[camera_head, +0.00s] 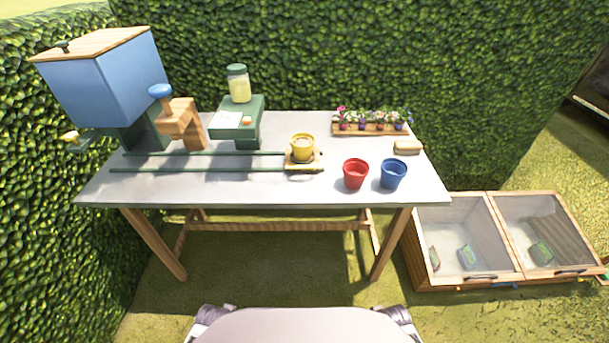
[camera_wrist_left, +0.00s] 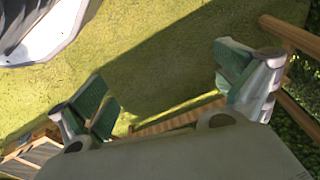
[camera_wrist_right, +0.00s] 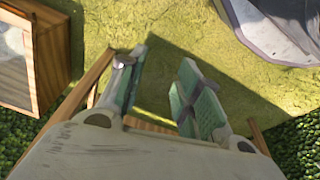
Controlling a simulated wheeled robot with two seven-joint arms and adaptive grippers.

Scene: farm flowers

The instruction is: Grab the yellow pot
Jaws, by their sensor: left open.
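The yellow pot (camera_head: 302,147) stands upright on a small wooden carriage (camera_head: 304,165) at the right end of two green rails on the table. It looks filled with something pale brown. Neither gripper shows in the head view. In the left wrist view my left gripper (camera_wrist_left: 165,95) is open and empty, its green-padded fingers wide apart over the grass. In the right wrist view my right gripper (camera_wrist_right: 157,95) is open and empty, its fingers a smaller distance apart. The pot is in neither wrist view.
A red pot (camera_head: 355,174) and a blue pot (camera_head: 393,174) stand on the table (camera_head: 220,190) right of the yellow pot. A green stand (camera_head: 236,124) with a jar, a blue hopper (camera_head: 108,80) and a flower tray (camera_head: 371,129) are behind. Glass-lidded frames (camera_head: 465,280) stand right.

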